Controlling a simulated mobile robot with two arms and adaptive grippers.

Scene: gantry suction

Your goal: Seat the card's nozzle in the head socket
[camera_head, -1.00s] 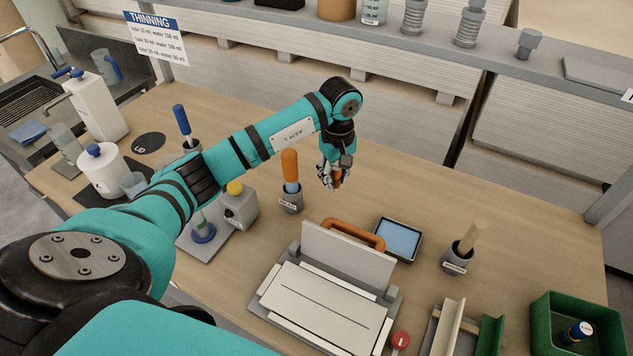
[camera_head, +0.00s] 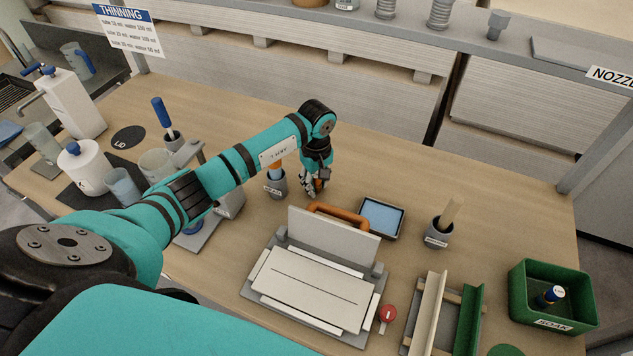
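My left gripper (camera_head: 314,186) hangs fingers down over the middle of the bench, just right of a grey cup (camera_head: 275,186) with an orange-handled tool. Its fingers are small and dark here. A bit of orange shows at them, but I cannot tell whether they grip it. Grey nozzle-like fittings stand on the back shelf: two ribbed ones (camera_head: 439,13) (camera_head: 387,9) and a plain stepped one (camera_head: 497,23). A "THINNING" card (camera_head: 130,32) hangs at the upper left. I cannot make out the head socket. My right gripper is out of view.
A grey press-like device (camera_head: 310,290) with an orange handle (camera_head: 338,212) stands in front. A "NOZZLE" label (camera_head: 612,77) is at right.

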